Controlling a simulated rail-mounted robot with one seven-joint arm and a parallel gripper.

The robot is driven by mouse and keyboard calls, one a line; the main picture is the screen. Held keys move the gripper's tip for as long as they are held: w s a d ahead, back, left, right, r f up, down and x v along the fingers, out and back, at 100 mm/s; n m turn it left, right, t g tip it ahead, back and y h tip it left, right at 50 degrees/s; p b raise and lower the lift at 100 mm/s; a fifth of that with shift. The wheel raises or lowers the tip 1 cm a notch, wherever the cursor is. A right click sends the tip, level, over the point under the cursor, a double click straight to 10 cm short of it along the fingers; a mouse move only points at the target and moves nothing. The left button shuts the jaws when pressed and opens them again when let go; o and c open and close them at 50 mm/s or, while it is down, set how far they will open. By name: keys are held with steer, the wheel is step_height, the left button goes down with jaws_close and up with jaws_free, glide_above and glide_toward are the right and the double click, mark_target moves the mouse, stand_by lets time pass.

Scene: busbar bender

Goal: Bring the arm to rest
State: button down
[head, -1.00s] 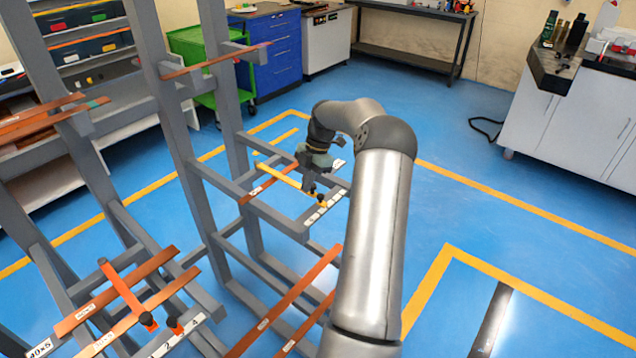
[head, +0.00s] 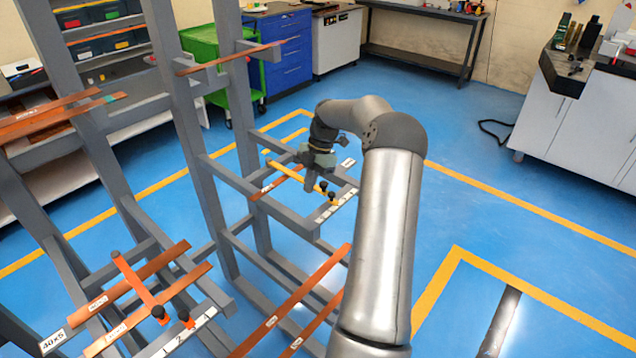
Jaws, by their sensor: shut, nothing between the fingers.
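My gripper (head: 311,184) hangs at the end of my arm, pointing down, above the grey rack (head: 217,173) in the middle of the head view. It is small and partly dark, and its fingers are shut with nothing held. Just beside and below it lie a yellow bar (head: 285,170) with black knobs and a white numbered strip (head: 342,205) on a rack arm. Whether the gripper touches the yellow bar cannot be told from this angle.
Copper bars (head: 292,300) lie on the lower rack arms. An orange cross-bar (head: 135,276) rests over copper bars at the lower left. A green cart (head: 205,50) and blue cabinet (head: 288,48) stand behind.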

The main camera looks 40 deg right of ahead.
steer(key=v, duration=1)
steer(key=shift+b, duration=0.4)
steer(key=shift+a, duration=0.1)
steer(key=s+a+r+m+h, duration=0.1)
steer(key=s+a+m, duration=0.1)
steer(key=a, duration=0.7)
steer(key=s+a+r+m+g+h, duration=0.1)
steer(key=s+a+r+m, duration=0.15)
steer(key=a, duration=0.55)
steer(key=s+a+r+m+h, duration=0.1)
steer(key=a+m+h, duration=0.15)
steer(key=a, duration=0.65)
steer(key=s+a+f+m, duration=0.2)
steer(key=s+a+m, duration=0.1)
steer(key=s, duration=0.4)
steer(key=s+a+f+m+t, duration=0.1)
steer(key=s+a+f+m, duration=0.1)
steer(key=s+a+m, duration=0.2)
steer(key=s+a+f+m, duration=0.2)
steer(key=s+a+m, duration=0.2)
steer(key=s, duration=0.7)
steer(key=shift+f+t, duration=0.2)
steer(key=shift+t, duration=0.2)
steer(key=shift+s+y, duration=0.1)
steer(key=shift+y, duration=0.15)
